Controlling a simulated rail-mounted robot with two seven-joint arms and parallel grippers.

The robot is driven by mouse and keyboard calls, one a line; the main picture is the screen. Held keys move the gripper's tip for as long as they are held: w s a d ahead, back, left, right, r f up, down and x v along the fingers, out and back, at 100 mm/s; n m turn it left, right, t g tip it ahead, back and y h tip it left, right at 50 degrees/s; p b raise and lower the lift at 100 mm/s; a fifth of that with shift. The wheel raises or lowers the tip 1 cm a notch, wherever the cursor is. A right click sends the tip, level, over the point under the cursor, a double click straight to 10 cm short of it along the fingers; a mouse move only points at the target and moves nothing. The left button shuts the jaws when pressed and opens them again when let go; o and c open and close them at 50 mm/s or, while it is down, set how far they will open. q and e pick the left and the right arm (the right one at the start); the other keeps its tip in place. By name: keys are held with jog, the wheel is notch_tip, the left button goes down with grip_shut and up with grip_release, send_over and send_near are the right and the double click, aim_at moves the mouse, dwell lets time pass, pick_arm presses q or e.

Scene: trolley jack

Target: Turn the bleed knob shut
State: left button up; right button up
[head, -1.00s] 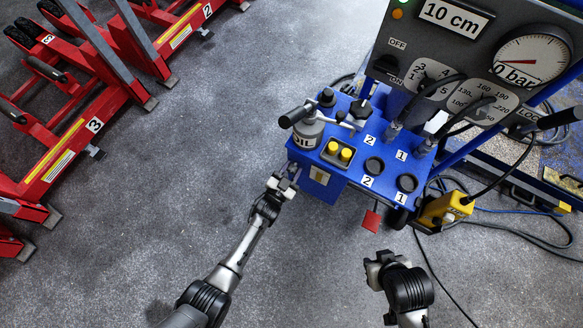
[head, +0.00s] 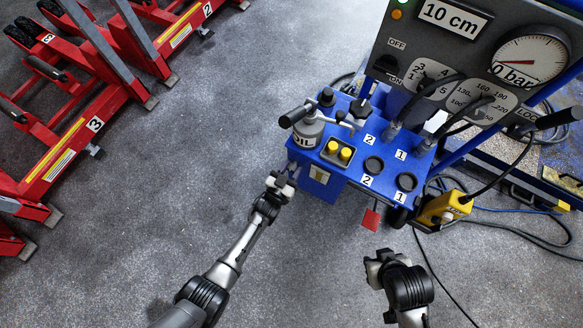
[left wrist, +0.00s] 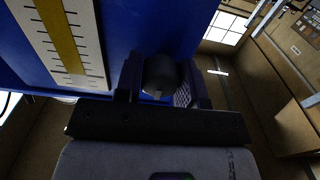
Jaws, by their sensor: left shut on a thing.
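The bleed knob (left wrist: 160,76) is a dark round knob at the blue side of the pump cart. In the left wrist view it sits between my left gripper's two fingers (left wrist: 158,86), which are shut on it. In the head view my left gripper (head: 284,184) is at the cart's left side, low beside the blue housing (head: 318,186); the knob is hidden there. My right gripper (head: 378,262) is over the floor in front of the cart, away from it; its finger gap is unclear.
A scale with a yellow column (left wrist: 66,40) is on the blue face beside the knob. Red jacks (head: 70,130) stand at left. A red tag (head: 371,219) hangs in front.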

pick_arm(q)
jog(key=o, duration=0.9)
jog(key=shift+s, duration=0.1)
jog(key=shift+s+a+r+p, duration=0.1)
jog(key=shift+s+a+p, duration=0.1)
jog(key=shift+s+p, duration=0.1)
jog(key=p+v, duration=0.4)
jog(key=v, duration=0.9)
